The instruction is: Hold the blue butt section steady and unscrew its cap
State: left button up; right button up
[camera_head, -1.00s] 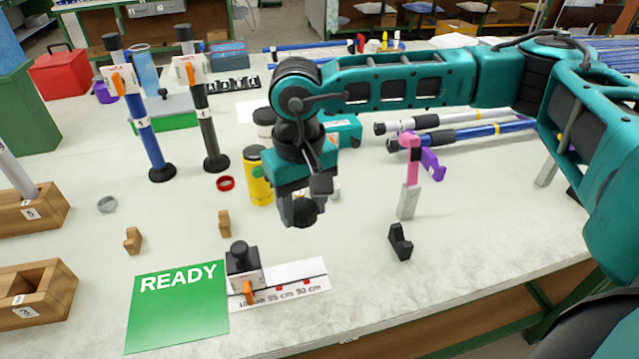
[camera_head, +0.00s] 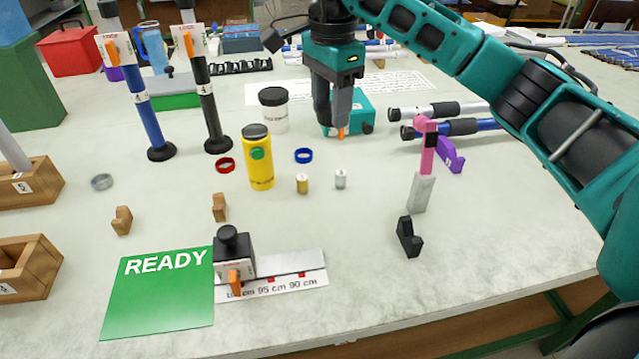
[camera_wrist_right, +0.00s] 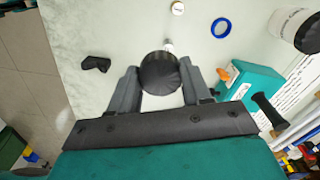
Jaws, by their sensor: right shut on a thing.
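A blue butt section (camera_head: 149,130) stands upright in a black foot at the left of the head view. A white clamp with an orange lever is around its upper part; its dark top (camera_head: 108,9) is cut by the frame edge. Another blue section (camera_head: 480,126) lies at the right, its near end dark. My right gripper (camera_head: 337,112) is over the back middle of the table, pointing down, far right of the upright section. In the right wrist view, it is shut on a round black ribbed cap (camera_wrist_right: 163,73). My left gripper is out of view.
A black upright section (camera_head: 207,115) stands beside the blue one. A yellow bottle (camera_head: 258,160), a black-lidded jar (camera_head: 275,112) and a teal box (camera_head: 358,110) are near my right gripper. A pink-and-grey post (camera_head: 424,175) stands at the right. The green READY mat (camera_head: 160,300) is bare.

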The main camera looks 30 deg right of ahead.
aim_at(329, 197)
notch_tip(329, 197, down, 18)
jog(key=shift+r+b, duration=0.1)
jog(key=shift+b, duration=0.6)
jog(key=shift+f, duration=0.2)
jog(key=o, duration=1.2)
jog(key=shift+r, duration=0.15)
notch_tip(329, 197, up, 12)
jog(key=shift+r+p, duration=0.1)
jog(key=shift+p, duration=0.4)
